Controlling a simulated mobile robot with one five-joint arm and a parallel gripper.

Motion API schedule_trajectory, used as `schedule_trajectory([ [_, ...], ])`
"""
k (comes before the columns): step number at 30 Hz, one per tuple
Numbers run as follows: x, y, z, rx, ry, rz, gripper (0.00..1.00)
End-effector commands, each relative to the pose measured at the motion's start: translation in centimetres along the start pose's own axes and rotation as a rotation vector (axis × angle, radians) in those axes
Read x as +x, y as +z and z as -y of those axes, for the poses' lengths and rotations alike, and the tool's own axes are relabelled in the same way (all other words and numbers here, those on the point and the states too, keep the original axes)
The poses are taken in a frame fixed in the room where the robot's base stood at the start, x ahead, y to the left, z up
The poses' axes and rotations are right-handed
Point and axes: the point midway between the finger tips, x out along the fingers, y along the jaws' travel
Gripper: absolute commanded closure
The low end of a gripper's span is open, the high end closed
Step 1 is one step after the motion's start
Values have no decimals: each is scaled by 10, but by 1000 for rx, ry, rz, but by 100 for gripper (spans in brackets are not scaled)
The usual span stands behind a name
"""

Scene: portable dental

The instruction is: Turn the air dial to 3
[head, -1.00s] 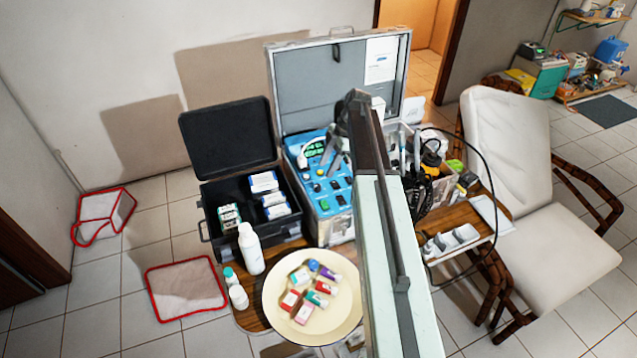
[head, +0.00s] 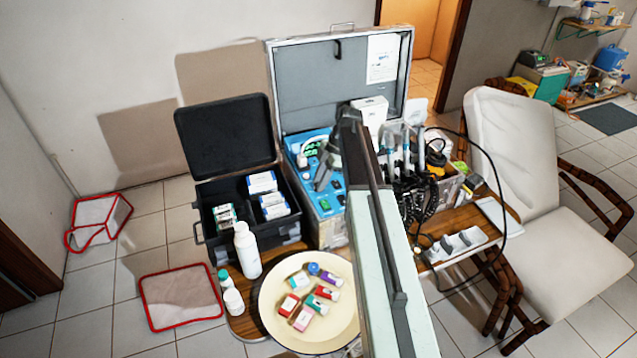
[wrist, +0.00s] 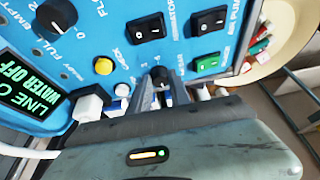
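The blue control panel (head: 318,208) is set in the open metal case. My gripper (head: 321,186) points down at it and hides part of it. In the wrist view, the gripper tips (wrist: 160,84) are close to the panel, by a small dark dial (wrist: 165,76) with part of a number scale beside it. Its pointer and most of its label are hidden, so I cannot read its setting or confirm that it is the air dial. I cannot tell whether the fingers touch or grip it. A larger black knob (wrist: 57,15) is at the upper left.
Black rocker switches (wrist: 146,27), a green switch (wrist: 207,64) and a yellow button (wrist: 103,66) surround the dial. A lit display (wrist: 30,92) reads "WATER OFF". A white bottle (head: 247,250) and a round tray (head: 272,318) stand in front of the case.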

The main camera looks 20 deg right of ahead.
Motion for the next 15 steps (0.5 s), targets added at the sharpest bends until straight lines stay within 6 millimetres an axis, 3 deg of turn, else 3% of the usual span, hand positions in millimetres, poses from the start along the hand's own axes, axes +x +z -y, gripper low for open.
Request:
schedule_trajectory([
  [2,3,-7,2,1,0,0,100],
  [15,0,0,3,116,48,-6,100],
])
